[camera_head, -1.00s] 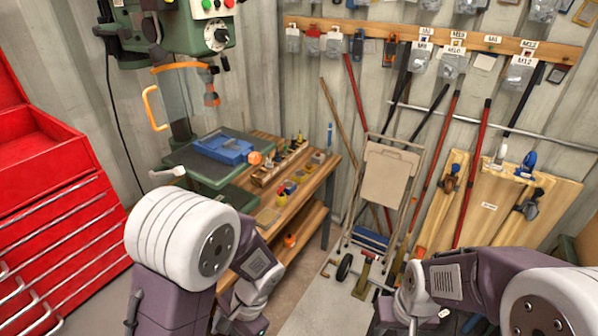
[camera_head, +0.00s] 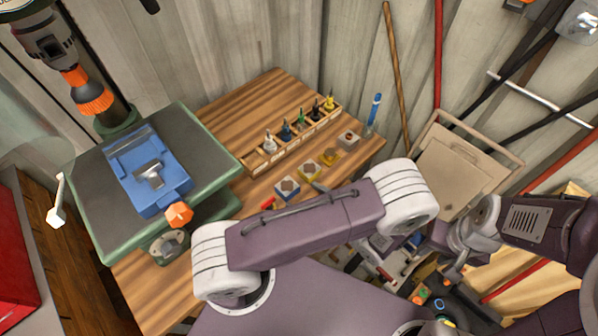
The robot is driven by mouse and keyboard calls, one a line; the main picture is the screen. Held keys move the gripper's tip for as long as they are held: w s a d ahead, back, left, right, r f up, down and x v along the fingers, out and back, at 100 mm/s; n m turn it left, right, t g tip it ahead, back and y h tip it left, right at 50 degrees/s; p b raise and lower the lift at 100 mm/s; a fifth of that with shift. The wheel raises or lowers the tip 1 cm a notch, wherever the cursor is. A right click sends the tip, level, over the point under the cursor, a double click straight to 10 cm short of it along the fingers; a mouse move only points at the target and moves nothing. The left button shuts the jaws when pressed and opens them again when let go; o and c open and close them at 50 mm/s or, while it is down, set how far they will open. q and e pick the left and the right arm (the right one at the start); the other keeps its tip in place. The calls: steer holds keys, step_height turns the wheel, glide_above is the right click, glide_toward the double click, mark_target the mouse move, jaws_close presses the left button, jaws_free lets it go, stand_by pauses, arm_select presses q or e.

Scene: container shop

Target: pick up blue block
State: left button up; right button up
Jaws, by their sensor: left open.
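The likely blue block (camera_head: 287,188) is a small block with blue sides and a brown top. It sits on the wooden workbench, just behind my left arm, at the front end of a short row of blocks. My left arm crosses the middle of the view. My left gripper (camera_head: 383,262) hangs below the arm's far white joint, right of the bench and apart from the block. It is open, but small and partly hidden. My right gripper (camera_head: 455,268) is at the lower right, away from the bench. Its jaws are not clear.
Two yellow blocks (camera_head: 309,170) and a grey block (camera_head: 348,138) continue the row. A drill press table with a blue vise (camera_head: 147,172) stands at left. A folded cart (camera_head: 462,165) leans at right.

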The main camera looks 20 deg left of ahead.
mark_target(289, 188)
arm_select(q)
steer(key=x, duration=0.3)
steer(key=shift+s+a, duration=0.25)
steer(key=shift+a, duration=0.2)
steer(key=shift+w+a, duration=0.1)
steer(key=shift+w, duration=0.05)
steer(key=x, duration=0.5)
steer(key=shift+w+f+p, duration=0.1)
steer(key=shift+f+p, duration=0.05)
steer(key=shift+p, duration=0.25)
jaws_close()
